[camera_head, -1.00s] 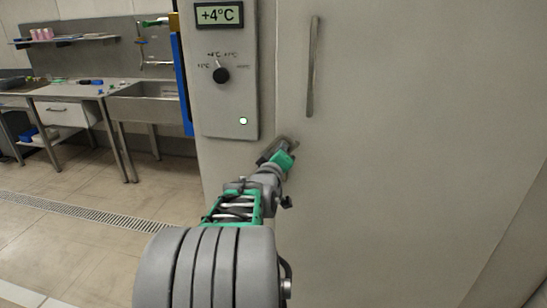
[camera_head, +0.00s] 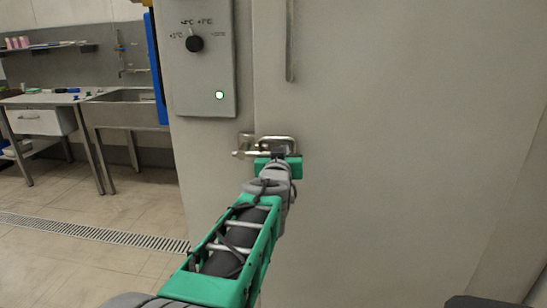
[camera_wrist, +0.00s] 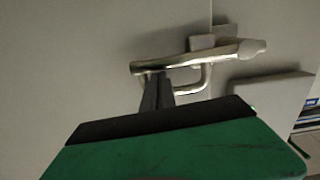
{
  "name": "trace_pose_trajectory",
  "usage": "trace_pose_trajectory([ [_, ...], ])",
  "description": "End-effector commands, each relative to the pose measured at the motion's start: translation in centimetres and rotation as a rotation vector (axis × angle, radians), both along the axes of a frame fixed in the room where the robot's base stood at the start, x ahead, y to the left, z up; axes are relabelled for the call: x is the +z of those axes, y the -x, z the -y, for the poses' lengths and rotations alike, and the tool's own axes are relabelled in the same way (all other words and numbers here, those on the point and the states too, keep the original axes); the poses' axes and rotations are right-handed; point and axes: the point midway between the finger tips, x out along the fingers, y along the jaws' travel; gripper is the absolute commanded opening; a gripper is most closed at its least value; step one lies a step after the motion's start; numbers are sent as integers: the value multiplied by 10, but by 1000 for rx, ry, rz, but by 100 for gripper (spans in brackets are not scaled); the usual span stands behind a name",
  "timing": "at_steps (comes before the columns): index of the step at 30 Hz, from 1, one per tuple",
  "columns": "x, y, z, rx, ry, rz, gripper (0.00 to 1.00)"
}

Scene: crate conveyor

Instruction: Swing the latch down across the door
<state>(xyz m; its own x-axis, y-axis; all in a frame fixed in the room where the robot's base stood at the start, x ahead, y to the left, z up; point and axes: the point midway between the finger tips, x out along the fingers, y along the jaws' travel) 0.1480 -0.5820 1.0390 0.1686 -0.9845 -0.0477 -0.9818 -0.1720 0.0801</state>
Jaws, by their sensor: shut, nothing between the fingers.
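The metal latch (camera_head: 246,153) is a bar lying roughly level across the seam between the door (camera_head: 400,120) and its frame. It is mounted by a small plate on the frame side, and a bent metal loop shows beside it on the door. In the wrist view the latch bar (camera_wrist: 190,58) runs across the picture, a little tilted, over the same seam. My gripper (camera_head: 276,156) is at the door end of the latch. Its fingers (camera_wrist: 157,88) are shut and empty, with the tips close against the bar; I cannot tell whether they touch.
A control panel (camera_head: 203,80) with a knob and a green light sticks out above the latch. A long vertical handle (camera_head: 290,40) is on the door above my gripper. A sink bench (camera_head: 125,112) stands at the left. The floor there is open.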

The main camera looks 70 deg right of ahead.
Motion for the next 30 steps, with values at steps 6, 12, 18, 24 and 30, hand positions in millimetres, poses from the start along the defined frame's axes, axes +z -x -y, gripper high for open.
trace_pose_trajectory([
  [6, -11, 10, 2, -15, -2, -3, 0],
  [12, -13, 12, 3, -18, -5, -5, 0],
  [18, -15, 13, 3, -19, -10, -6, 0],
  [24, -18, 13, 2, -19, -13, -6, 0],
  [30, -17, 14, -25, -16, -4, -5, 0],
])
